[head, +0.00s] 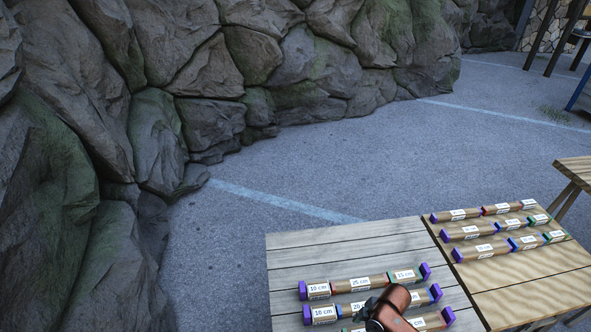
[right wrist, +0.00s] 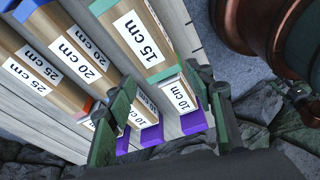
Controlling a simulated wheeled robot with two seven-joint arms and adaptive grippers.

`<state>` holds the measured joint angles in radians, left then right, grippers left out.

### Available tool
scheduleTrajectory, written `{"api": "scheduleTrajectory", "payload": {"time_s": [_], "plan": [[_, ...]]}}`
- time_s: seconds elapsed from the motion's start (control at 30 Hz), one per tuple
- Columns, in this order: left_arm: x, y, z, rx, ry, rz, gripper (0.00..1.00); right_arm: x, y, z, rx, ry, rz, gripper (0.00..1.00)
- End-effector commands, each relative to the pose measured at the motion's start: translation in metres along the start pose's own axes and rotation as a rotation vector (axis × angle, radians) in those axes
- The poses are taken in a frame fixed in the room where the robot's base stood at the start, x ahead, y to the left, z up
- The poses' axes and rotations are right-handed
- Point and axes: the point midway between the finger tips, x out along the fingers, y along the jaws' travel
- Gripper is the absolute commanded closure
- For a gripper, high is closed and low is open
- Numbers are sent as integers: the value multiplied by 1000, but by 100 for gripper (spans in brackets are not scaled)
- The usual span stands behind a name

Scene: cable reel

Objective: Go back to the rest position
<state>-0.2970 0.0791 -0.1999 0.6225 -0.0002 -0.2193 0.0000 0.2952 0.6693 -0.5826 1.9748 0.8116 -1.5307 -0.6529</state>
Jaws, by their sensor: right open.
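My right gripper (right wrist: 165,82) shows in the right wrist view with its two dark fingers spread apart, open. Nothing is clearly held between them. Labelled wooden bars with purple ends lie beyond and between the fingers, including a 10 cm piece (right wrist: 181,97) and a 15 cm piece (right wrist: 142,35). I cannot tell how far above them the fingers are. In the head view, a copper-coloured part of my arm reaches over the near bars at the bottom edge and hides part of them. My left gripper is in neither view.
A light plank table (head: 345,237) holds rows of labelled bars (head: 360,282). A yellower table top (head: 545,286) adjoins it on the right with more rows (head: 497,227). A rock wall (head: 200,90) stands left and behind, with open pavement (head: 290,165) between.

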Motion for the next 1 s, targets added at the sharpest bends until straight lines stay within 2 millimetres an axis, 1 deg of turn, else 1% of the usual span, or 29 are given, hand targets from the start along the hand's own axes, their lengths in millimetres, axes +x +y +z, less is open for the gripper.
{"api": "scheduleTrajectory", "payload": {"time_s": [0.03, 0.1, 0.17, 0.23, 0.37, 0.4, 0.5, 0.7, 1.0], "plan": [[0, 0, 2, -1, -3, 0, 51, 6, -16, -5, 50, 22, 6, 51], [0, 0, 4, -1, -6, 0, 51, 10, -34, -8, 146, 47, 32, 51], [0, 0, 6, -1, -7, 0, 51, 10, -50, -7, 254, 68, 59, 51], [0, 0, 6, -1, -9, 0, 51, 7, -68, 0, 396, 87, 97, 51], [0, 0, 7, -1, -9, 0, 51, -5, -99, 28, 669, 94, 171, 51], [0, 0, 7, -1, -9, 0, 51, -9, -108, 38, 742, 90, 192, 51], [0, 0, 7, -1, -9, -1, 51, -19, -127, 61, 891, 75, 234, 51], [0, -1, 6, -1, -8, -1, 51, -37, -162, 102, 1118, 32, 303, 51], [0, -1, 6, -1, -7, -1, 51, -65, -213, 152, 1379, -45, 396, 51]]}}
